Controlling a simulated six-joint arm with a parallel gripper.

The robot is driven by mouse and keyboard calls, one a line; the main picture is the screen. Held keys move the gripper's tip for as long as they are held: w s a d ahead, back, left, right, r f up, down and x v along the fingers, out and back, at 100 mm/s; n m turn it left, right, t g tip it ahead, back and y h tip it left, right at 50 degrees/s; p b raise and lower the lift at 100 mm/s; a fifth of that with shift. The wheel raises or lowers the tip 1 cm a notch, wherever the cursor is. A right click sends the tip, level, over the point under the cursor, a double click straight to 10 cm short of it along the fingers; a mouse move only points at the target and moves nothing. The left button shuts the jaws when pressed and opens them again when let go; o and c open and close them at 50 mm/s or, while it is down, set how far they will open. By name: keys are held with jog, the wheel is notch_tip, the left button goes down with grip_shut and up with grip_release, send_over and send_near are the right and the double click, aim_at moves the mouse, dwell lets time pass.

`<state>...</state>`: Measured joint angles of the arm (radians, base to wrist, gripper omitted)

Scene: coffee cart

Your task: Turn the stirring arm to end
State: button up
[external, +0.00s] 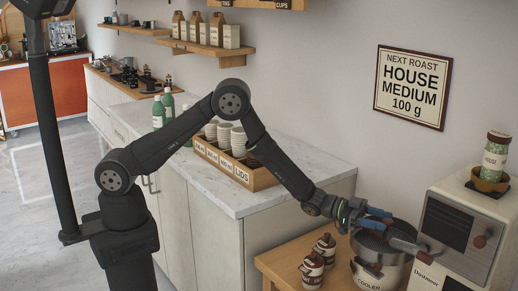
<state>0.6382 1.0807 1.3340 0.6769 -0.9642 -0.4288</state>
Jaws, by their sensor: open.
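My gripper (384,219) reaches in from the left over the drum's far rim. Its two blue fingers point right and are apart, with nothing visible between them. The stirring arm cannot be made out clearly; my gripper and the grey metal chute (408,245) cover part of the drum's top. Whether my fingers touch anything in the drum cannot be told.
A wooden lids crate (262,181) with stacked cups sits on the marble counter (308,176). A wall sign hangs behind.

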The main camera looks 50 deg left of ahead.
jog(key=shift+c, duration=0.4)
grip_shut()
jog(key=shift+w+m+g, duration=0.15)
jog(key=shift+m+g, duration=0.15)
jog(key=shift+g, duration=0.2)
jog(key=m+g, duration=0.1)
jog(key=g+h, duration=0.1)
jog(key=shift+w+a+m+g, duration=0.1)
jog(key=shift+w+m+g, duration=0.2)
jog(key=shift+m, duration=0.1)
jog(key=m+g, duration=0.1)
jog(key=g, duration=0.1)
jog(key=m+g, duration=0.1)
jog(key=g, duration=0.1)
jog(key=shift+w+m, duration=0.2)
jog(key=shift+m, duration=0.1)
jog(key=m+g, duration=0.1)
jog(key=g, duration=0.1)
jog(key=m+g, duration=0.2)
jog(key=g, duration=0.1)
jog(key=shift+w+m+g+y, duration=0.3)
jog(key=shift+y, duration=0.1)
jog(key=shift+w+d+m+g+y, duration=0.2)
jog(key=shift+m+g+y, duration=0.4)
jog(key=shift+g, duration=0.4)
jog(key=shift+m+g, duration=0.5)
jog(key=shift+g, duration=0.1)
